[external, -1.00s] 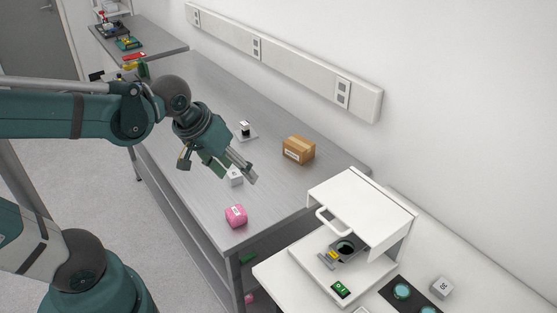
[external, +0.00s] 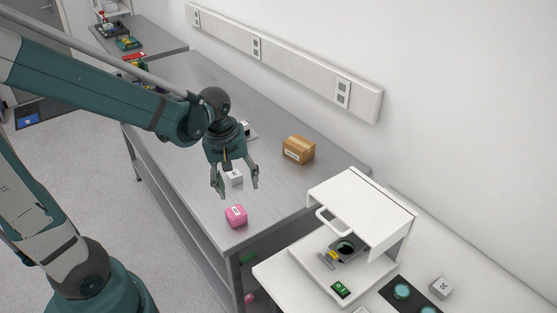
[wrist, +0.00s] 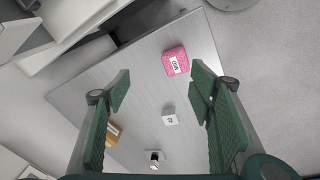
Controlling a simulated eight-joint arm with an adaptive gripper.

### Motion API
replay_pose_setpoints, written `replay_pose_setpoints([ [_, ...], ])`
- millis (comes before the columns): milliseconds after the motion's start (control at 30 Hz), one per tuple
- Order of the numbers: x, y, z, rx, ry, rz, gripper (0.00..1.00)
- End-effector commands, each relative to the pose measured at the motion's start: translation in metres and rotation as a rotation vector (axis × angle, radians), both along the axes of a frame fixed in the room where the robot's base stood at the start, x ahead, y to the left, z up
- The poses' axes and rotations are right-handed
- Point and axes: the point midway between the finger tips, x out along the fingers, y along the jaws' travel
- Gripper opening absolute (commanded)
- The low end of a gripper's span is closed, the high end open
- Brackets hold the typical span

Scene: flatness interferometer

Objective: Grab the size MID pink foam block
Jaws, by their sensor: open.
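The pink foam block (external: 236,216) lies near the front corner of the grey metal table (external: 190,165). In the wrist view the pink block (wrist: 176,60) shows a white label reading MID, and it lies ahead of the fingers, toward the top. My gripper (external: 235,190) is open and empty above the table, just behind the pink block in the external view. Its two green fingers spread wide in the wrist view (wrist: 160,110), with nothing between their pads in contact.
A small white labelled cube (external: 234,176) stands on the table behind the fingers. A cardboard box (external: 299,150) sits farther right. A small dark-and-white item (wrist: 154,160) stands near the wrist view's bottom. The white instrument (external: 355,225) stands on a separate white table at right.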

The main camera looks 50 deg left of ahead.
Motion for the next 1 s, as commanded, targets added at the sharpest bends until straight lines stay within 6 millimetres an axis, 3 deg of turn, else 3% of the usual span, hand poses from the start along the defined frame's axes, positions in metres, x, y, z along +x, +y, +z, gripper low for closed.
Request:
replay_pose_setpoints([
  [500, 0.006, 0.036, -0.072, -0.063, 0.133, 0.346, 0.54],
  [700, 0.005, 0.042, -0.084, -0.070, 0.157, 0.409, 0.54],
  [1000, 0.004, 0.043, -0.086, -0.072, 0.162, 0.419, 0.54],
])
